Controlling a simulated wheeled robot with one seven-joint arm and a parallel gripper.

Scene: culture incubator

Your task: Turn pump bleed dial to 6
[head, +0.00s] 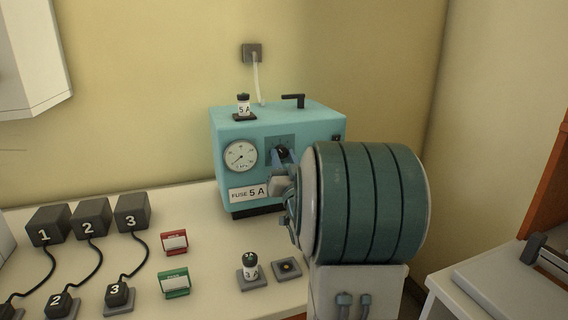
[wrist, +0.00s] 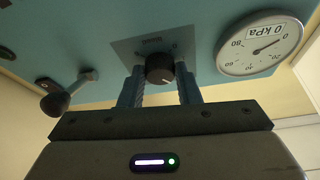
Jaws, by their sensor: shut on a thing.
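The pump is a teal box (head: 235,170) on the bench against the wall, with a "FUSE 5 A" label on its front. My gripper (wrist: 160,78) is shut on the dial, one finger on each side. The round pressure gauge (head: 240,156) is left of the dial; in the wrist view the gauge (wrist: 262,45) is labelled kPa.
A 5 A fuse (head: 243,106) and a black lever (head: 294,100) are on the pump top.

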